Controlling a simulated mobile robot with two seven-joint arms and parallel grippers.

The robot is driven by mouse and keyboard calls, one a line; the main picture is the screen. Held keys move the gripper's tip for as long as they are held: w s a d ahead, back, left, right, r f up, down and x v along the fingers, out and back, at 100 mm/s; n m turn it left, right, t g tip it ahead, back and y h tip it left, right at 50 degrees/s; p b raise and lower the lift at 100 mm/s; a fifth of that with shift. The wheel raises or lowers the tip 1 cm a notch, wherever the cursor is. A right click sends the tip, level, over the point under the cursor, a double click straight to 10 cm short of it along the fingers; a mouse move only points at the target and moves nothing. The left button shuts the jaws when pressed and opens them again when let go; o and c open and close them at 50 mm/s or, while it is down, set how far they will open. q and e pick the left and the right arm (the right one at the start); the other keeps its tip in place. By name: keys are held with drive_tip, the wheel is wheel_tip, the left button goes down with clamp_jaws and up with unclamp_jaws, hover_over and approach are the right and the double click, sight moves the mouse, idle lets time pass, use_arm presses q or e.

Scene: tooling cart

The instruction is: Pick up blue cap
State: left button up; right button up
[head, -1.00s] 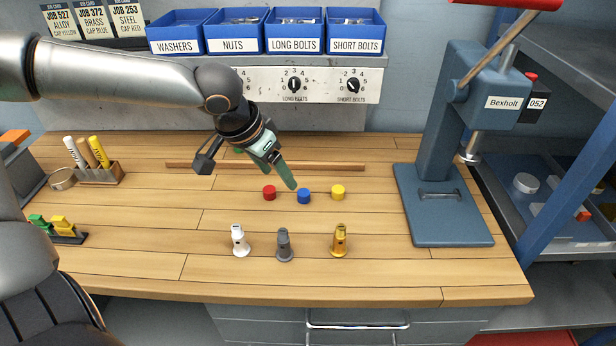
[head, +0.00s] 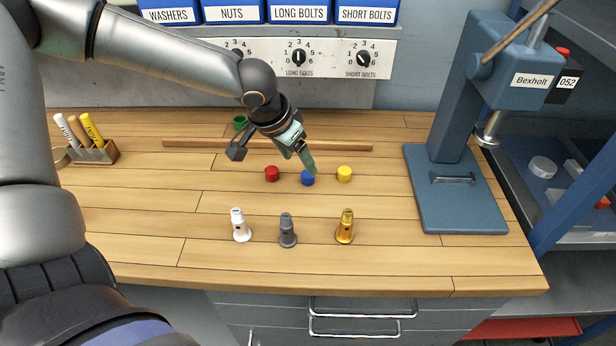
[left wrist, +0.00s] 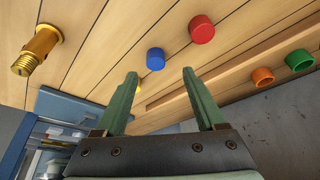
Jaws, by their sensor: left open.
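The blue cap (head: 308,179) stands on the wooden bench between the red cap (head: 272,174) and the yellow cap (head: 344,174). My left gripper (head: 306,170) is right by the blue cap in the head view, and a finger overlaps its upper edge. In the left wrist view the gripper (left wrist: 160,78) is open and empty. The blue cap (left wrist: 156,59) lies just beyond the gap between its fingertips, apart from both. The red cap (left wrist: 202,30) is to its right there. The yellow cap is not clearly seen in the wrist view. My right gripper is not in view.
White (head: 240,226), grey (head: 287,231) and gold (head: 345,227) fittings stand in front of the caps. A wooden strip (head: 200,145) lies behind, with a green cap (head: 240,122) beyond it. A blue press (head: 455,190) stands at the right.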

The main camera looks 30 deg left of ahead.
sight(306, 175)
use_arm(q)
drive_tip(key=shift+d+b+x, duration=0.15)
drive_tip(key=shift+d+x, duration=0.05)
drive_tip(key=shift+x, duration=1.05)
drive_tip(key=shift+d+b+x, duration=0.15)
drive_tip(key=shift+x, duration=1.15)
drive_tip(key=shift+c, duration=0.4)
clamp_jaws()
